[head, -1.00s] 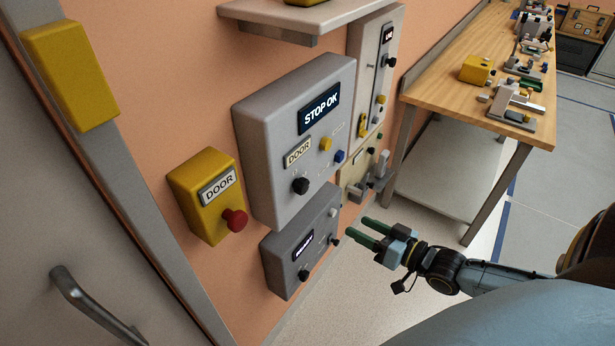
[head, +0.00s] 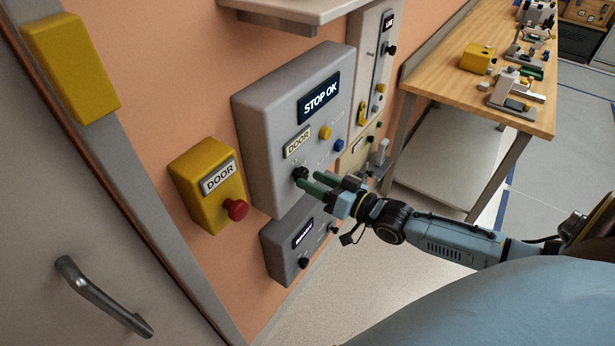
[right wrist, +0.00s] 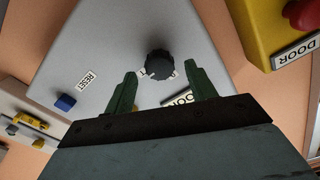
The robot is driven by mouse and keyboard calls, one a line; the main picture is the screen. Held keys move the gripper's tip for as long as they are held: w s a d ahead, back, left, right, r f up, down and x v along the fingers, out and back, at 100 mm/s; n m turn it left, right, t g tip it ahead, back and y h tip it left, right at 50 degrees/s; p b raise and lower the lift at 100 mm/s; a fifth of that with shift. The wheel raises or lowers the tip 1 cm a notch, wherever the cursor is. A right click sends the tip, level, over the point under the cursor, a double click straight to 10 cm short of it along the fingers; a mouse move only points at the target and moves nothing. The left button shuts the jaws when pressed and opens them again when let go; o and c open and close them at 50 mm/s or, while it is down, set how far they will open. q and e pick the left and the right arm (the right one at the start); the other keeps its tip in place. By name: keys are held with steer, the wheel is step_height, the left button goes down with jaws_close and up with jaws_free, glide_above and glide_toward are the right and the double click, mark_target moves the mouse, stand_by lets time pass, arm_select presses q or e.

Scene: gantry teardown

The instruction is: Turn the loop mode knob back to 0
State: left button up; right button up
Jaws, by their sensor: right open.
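A black round knob (head: 299,173) sits low on the front of the grey box (head: 262,142) whose screen reads STOP OK. It also shows in the right wrist view (right wrist: 159,63), beyond the fingertips and between their lines. I cannot read a loop mode label or which mark it points to. My right gripper (head: 308,181) is open and empty, its green fingers pointing at this knob; in the right wrist view (right wrist: 160,75) they straddle it in the picture. I cannot tell whether they touch it. My left gripper is not in view.
A yellow DOOR box (head: 208,186) with a red button (head: 236,209) is to the left. A darker box (head: 279,254) with black knobs hangs below, partly behind my gripper. A shelf (head: 290,12) juts out above. A wooden bench (head: 455,75) stands at right.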

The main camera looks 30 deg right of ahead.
steer(key=shift+x, duration=1.25)
steer(key=c, duration=1)
